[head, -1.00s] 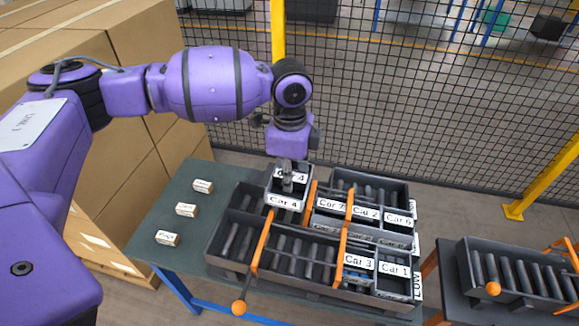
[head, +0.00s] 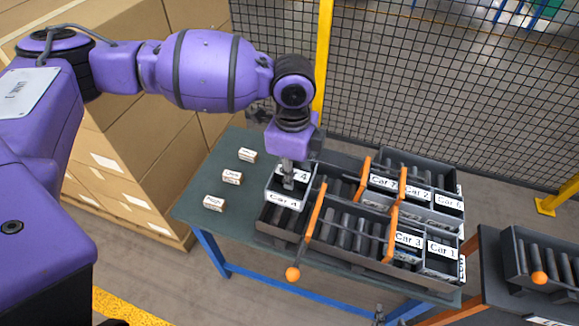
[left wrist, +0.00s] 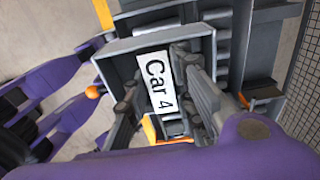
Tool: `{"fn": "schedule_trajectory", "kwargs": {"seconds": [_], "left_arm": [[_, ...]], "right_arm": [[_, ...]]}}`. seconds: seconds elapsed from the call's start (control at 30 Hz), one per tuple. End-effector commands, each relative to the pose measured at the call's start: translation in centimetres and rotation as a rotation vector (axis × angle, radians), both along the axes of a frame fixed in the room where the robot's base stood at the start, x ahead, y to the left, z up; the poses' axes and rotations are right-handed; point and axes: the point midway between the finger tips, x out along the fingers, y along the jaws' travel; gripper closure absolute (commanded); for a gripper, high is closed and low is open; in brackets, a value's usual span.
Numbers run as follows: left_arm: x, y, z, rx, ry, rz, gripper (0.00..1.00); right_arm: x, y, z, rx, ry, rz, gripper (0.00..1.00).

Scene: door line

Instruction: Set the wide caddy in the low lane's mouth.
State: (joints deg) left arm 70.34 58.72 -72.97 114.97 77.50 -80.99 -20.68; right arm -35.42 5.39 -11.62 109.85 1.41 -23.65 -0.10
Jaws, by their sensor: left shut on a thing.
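My left gripper (head: 288,178) is shut on a grey open caddy labelled Car 4 (head: 284,201). In the left wrist view, the Car 4 caddy (left wrist: 160,43) fills the middle, with the fingers (left wrist: 195,95) at its inside. In the head view the caddy appears over the left end of the near roller lane (head: 345,234); its height above the rollers cannot be told. A white tag, partly seen, is on that lane's right end. Caddies Car 3 (head: 408,241) and Car 1 (head: 441,250) stand at that end. A small dark tip at the bottom edge may be my right gripper (head: 379,316).
The far lane holds caddies Car 7 (head: 383,182), Car 2 (head: 417,192) and Car 6 (head: 449,202). Orange bars (head: 316,212) cross the lanes. Small labelled blocks (head: 231,177) lie on the table's left (head: 220,155). Another roller rack (head: 540,255) stands right; stacked boxes (head: 150,130) stand left.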

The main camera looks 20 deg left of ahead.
Motion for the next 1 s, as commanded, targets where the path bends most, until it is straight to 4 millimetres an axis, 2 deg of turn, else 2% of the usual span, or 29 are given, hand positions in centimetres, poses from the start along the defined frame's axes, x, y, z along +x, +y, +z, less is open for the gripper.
{"fn": "schedule_trajectory", "kwargs": {"seconds": [0.1, 0.4, 0.6, 0.77, 1.0], "left_arm": [[-0.1, 0.0, -1.3, -0.001, 0.002, 0.001, 1.00], [-0.1, 0.0, -5.5, -0.001, 0.011, 0.000, 1.00], [-0.2, 0.0, -7.9, -0.001, 0.010, 0.000, 1.00], [-0.2, 0.0, -9.6, -0.001, 0.006, -0.001, 1.00], [0.0, 0.0, -11.0, -0.001, 0.000, 0.001, 1.00]], "right_arm": [[0.0, -0.3, 0.0, -0.005, 0.000, -0.001, 0.60], [-2.2, -0.6, -2.3, -0.011, 0.045, -0.003, 0.60], [-2.8, -1.0, -3.5, -0.017, 0.057, -0.008, 0.60], [-2.8, -1.0, -4.4, -0.020, 0.061, -0.012, 0.60], [-1.7, -1.0, -3.6, -0.018, 0.035, -0.020, 0.60]]}}
